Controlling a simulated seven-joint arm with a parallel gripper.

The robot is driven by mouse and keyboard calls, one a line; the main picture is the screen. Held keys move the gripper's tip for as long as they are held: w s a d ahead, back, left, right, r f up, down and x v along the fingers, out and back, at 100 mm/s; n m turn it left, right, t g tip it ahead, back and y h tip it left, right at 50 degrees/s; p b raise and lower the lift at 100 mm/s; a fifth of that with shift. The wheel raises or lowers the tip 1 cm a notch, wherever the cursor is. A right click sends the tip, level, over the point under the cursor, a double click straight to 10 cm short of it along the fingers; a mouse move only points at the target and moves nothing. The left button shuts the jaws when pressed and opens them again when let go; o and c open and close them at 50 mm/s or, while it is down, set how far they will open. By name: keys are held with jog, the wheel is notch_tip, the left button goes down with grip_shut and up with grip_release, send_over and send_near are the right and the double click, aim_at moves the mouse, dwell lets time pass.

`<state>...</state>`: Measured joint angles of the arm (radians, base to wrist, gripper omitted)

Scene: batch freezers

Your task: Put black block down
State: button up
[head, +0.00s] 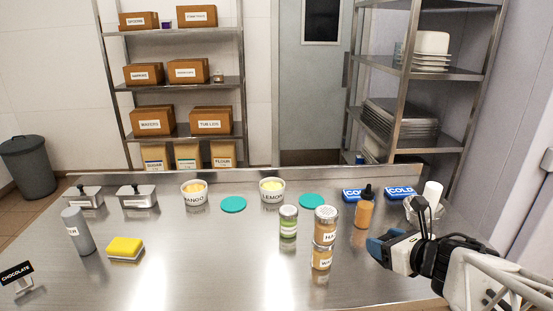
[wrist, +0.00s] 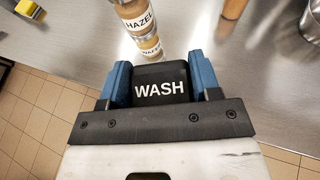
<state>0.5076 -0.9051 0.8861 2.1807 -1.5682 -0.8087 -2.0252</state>
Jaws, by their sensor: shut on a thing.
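A black block (wrist: 160,88) with a white WASH label sits between the two blue fingers of my gripper (wrist: 157,66) in the wrist view. The fingers are shut on its left and right sides. In the head view my gripper (head: 383,250) is at the right, near the front edge of the steel counter (head: 190,270). The wrist view shows the counter's front edge and floor tiles close around the gripper. I cannot tell the block's height over the counter.
A yellow sponge (head: 125,248) lies at left. The front middle counter is clear.

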notch_tip(320, 180, down, 10)
jog(key=shift+f, duration=0.1)
dwell(0.4)
jog(key=w+d, duration=0.1)
jog(key=w, duration=0.4)
jog(key=w+d+f, duration=0.1)
jog(key=w, duration=0.4)
jog(key=w+d, duration=0.1)
jog(key=w, duration=0.4)
jog(key=shift+w+d+f, duration=0.1)
jog(key=shift+w+f, duration=0.1)
jog(key=shift+w, duration=0.15)
jog(key=shift+f, duration=1.75)
jog(key=shift+f, duration=0.1)
jog(key=o, duration=1)
jog(key=shift+c, duration=0.2)
jog(key=shift+s, duration=0.1)
